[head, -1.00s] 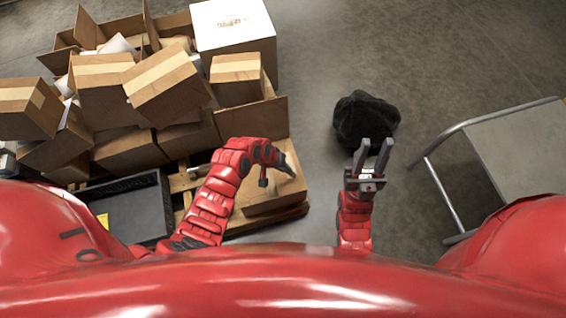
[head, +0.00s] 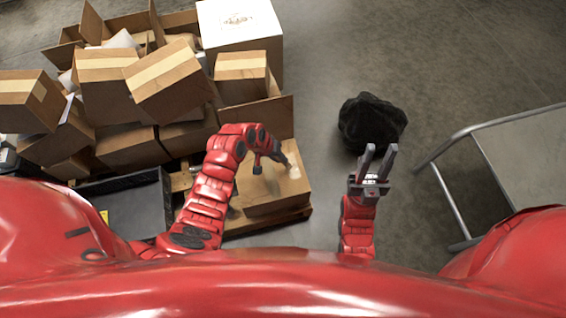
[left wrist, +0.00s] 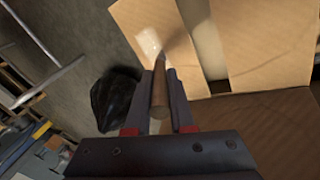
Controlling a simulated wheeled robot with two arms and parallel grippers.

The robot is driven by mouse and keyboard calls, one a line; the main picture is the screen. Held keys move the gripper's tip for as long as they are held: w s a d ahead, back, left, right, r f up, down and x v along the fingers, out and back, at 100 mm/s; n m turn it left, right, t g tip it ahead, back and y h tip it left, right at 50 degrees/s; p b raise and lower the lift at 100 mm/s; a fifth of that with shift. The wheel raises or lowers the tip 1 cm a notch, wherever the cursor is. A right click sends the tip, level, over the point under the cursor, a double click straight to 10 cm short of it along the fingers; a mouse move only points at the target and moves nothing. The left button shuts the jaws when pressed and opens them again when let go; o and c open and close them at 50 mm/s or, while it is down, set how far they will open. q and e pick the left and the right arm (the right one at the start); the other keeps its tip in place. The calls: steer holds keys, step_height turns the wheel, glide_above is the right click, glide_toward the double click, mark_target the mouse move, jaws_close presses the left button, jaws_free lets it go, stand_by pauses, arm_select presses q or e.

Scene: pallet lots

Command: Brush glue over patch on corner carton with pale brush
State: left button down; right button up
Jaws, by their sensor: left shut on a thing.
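The corner carton (head: 262,207) stands on the near right corner of the pallet. My left gripper (head: 279,157) is over its top. In the left wrist view that gripper (left wrist: 170,76) is shut on the brush, whose brown handle (left wrist: 159,97) lies between the fingers. The brush's tip points at a pale, shiny patch (left wrist: 150,42) on the carton's top (left wrist: 141,14); I cannot tell whether it touches. The pale spot also shows in the head view (head: 293,172). My right gripper (head: 377,158) is open and empty, right of the pallet.
Several brown cartons (head: 168,82) are heaped at the left, with a white box (head: 240,30) behind. A black tray (head: 128,205) is left of my left arm. A black bag (head: 371,122) lies on the floor. A metal-framed cart (head: 530,160) stands at the right.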

arm_select(q)
steer(key=shift+w+a+b, duration=0.8)
steer(key=shift+w+a, duration=0.1)
steer(key=shift+w, duration=0.25)
steer(key=shift+w+a+b, duration=0.75)
steer(key=shift+w+a, duration=0.1)
steer(key=shift+w, duration=0.3)
steer(key=shift+s+r, duration=0.1)
steer(key=shift+s+d+p, duration=0.2)
steer(key=shift+s+p, duration=0.35)
steer(key=shift+s+d+p, duration=0.2)
steer(key=shift+s+p, duration=0.3)
steer(key=shift+s, duration=0.05)
steer(key=shift+w+a+b, duration=0.2)
steer(key=shift+w+b, duration=0.2)
steer(key=shift+w, duration=0.2)
steer(key=shift+w+a+b, duration=0.15)
steer(key=shift+w+b, duration=0.2)
steer(key=shift+w, duration=0.25)
steer(key=shift+s, duration=0.1)
